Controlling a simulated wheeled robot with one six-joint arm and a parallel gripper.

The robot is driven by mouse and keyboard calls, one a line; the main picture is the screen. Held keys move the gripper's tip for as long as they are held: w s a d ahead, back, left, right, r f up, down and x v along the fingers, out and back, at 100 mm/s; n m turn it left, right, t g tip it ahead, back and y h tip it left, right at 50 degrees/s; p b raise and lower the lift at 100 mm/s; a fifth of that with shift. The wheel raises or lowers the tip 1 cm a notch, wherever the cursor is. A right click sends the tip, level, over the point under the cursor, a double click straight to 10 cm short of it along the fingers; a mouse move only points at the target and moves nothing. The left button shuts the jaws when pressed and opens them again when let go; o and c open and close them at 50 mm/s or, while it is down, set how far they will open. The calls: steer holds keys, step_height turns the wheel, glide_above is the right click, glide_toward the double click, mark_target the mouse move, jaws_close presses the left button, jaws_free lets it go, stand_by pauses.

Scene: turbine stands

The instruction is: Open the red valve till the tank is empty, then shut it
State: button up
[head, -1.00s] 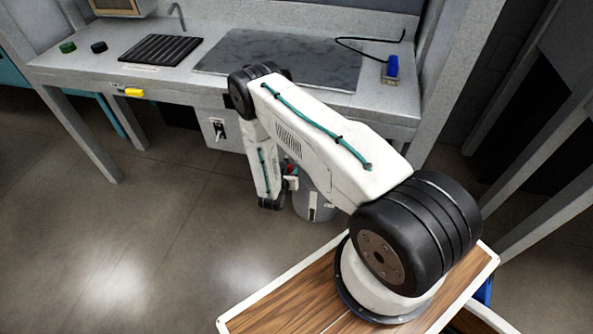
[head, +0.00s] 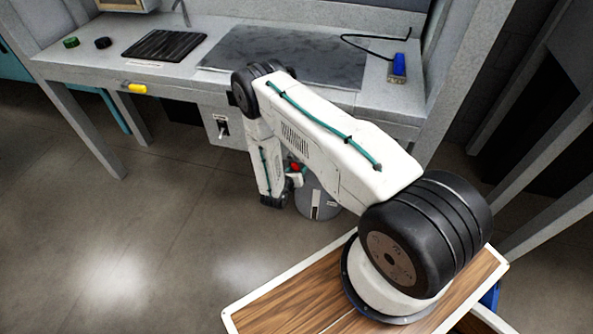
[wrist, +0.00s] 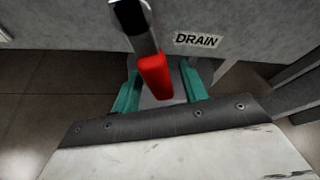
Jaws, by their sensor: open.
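The red valve handle (wrist: 155,78) is in the middle of the wrist view, on a metal stem with a black end. My gripper (wrist: 163,88) is open, with a teal finger on each side of the red handle. I cannot tell whether either finger touches it. A "DRAIN" label (wrist: 198,40) is on the grey surface behind. In the head view a small red part (head: 297,167) shows beside my arm, near a grey cylinder (head: 326,203) with a pale upright strip. My arm hides much of this area, and the level in the tank cannot be read.
A grey bench (head: 185,82) stands behind, with a black ribbed mat (head: 165,46), a dark slab (head: 285,55) and a blue item (head: 399,66) on top. A switch plate (head: 222,127) is on its front. Floor to the left is clear.

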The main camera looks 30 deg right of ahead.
steer(key=v, duration=0.8)
